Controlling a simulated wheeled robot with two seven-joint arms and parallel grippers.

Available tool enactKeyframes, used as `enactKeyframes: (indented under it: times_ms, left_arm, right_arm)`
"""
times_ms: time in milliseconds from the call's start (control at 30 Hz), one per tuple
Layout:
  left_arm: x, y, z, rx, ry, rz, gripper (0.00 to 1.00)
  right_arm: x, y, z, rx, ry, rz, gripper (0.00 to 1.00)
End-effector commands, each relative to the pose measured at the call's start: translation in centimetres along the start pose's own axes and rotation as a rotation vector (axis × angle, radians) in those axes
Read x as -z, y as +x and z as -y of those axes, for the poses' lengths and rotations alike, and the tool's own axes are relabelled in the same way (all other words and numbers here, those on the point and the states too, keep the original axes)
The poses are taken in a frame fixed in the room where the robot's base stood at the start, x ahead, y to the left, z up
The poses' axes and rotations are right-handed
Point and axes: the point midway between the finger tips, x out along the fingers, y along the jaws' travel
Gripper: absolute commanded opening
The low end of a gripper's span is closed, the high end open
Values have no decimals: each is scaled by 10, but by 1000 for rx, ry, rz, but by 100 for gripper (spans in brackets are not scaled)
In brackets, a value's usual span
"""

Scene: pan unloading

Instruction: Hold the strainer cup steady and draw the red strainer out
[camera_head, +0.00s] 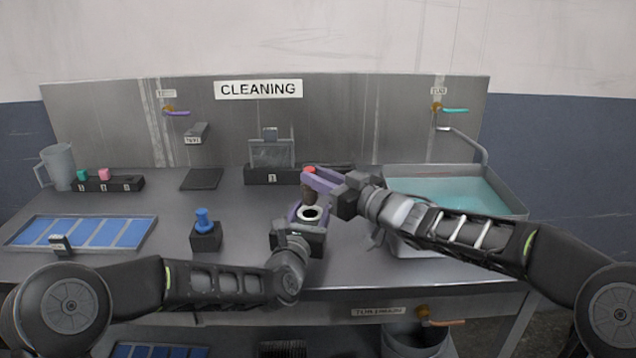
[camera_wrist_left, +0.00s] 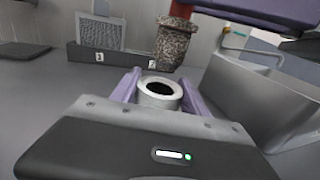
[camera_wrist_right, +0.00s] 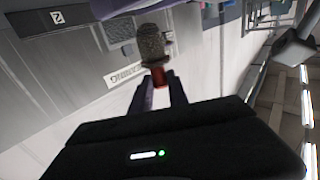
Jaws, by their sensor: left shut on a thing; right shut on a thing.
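The strainer cup (camera_head: 311,214) is a pale ring-rimmed cup with a dark opening. My left gripper (camera_head: 308,218) is shut on it, with the purple fingers on its two sides; the cup also shows in the left wrist view (camera_wrist_left: 159,92). The red strainer (camera_head: 309,171) has a red top and a grey mesh body. My right gripper (camera_head: 312,177) is shut on its red part, which shows in the right wrist view (camera_wrist_right: 161,77). The mesh body (camera_wrist_left: 174,42) hangs above and behind the cup's rim in the left wrist view, apart from it.
A sink (camera_head: 510,207) with water is on the right. A black rack (camera_head: 262,176) with a mesh panel stands behind the grippers. A blue-topped piece in a black block (camera_head: 205,241) and a blue-panelled tray (camera_head: 40,243) are on the left. The counter between them is clear.

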Motion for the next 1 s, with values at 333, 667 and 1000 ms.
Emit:
enactKeyframes:
  times_ms: [333, 667, 1000]
  left_arm:
    - [0, 0, 0, 1, 0, 0, 6]
    - [0, 0, 0, 0, 0, 0, 70]
    - [0, 0, 0, 0, 0, 0, 78]
  right_arm:
    - [6, 0, 0, -1, 0, 0, 0]
    - [6, 0, 0, -1, 0, 0, 0]
    - [6, 0, 0, -1, 0, 0, 0]
